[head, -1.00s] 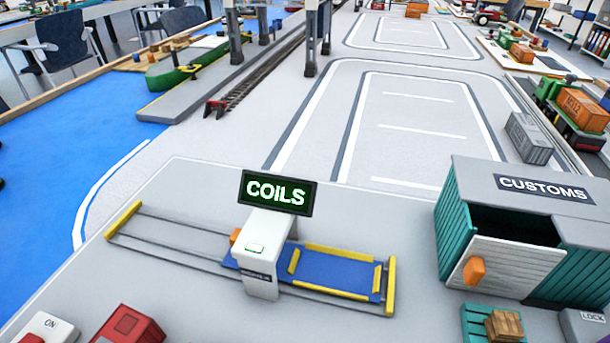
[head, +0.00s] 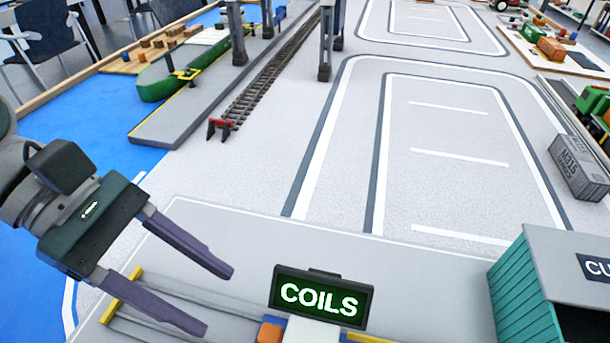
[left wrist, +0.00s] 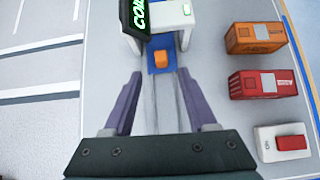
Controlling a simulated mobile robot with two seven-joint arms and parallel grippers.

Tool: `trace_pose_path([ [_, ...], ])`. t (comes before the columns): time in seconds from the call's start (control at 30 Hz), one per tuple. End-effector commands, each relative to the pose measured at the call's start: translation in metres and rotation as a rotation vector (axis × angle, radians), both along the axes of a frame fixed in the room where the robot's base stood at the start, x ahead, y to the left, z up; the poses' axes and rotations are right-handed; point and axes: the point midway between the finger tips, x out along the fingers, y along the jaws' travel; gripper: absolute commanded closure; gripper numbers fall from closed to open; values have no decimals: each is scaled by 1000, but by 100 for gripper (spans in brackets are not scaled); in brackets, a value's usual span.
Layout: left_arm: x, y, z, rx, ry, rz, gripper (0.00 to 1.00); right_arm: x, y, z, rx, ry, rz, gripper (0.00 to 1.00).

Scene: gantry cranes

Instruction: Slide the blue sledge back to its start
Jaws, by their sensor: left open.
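The blue sledge (left wrist: 160,43) lies on its rails, partly under the white gate (left wrist: 167,16), with an orange knob (left wrist: 160,59) at its near end in the left wrist view. In the head view only a small blue edge (head: 275,319) and the orange knob (head: 269,333) show, left of the gate under the COILS sign (head: 320,297). My left gripper (head: 218,301) is open and empty, over the rails to the left of the knob. In the left wrist view the knob is ahead, roughly between the lines of the two fingers (left wrist: 162,80), not gripped. My right gripper is not in view.
A yellow stop bar (head: 120,297) crosses the rails' left end. The teal customs shed (head: 520,290) stands at right. An orange container (left wrist: 256,38), a red one (left wrist: 263,84) and a red button box (left wrist: 283,143) stand beside the rails.

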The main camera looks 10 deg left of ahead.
Motion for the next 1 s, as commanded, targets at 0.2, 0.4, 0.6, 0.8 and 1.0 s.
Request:
trace_pose_path([
  [0.2,1,-17,-18,-12,22,22,43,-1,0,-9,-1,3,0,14],
  [0.4,0,-45,-46,-12,21,20,43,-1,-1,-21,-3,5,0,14],
  [0.6,-1,-64,-65,-10,19,21,43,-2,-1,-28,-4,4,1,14],
  [0.8,-1,-69,-69,-8,18,21,43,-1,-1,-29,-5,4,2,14],
  [1.0,-1,-69,-69,-8,17,20,45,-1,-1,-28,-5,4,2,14],
])
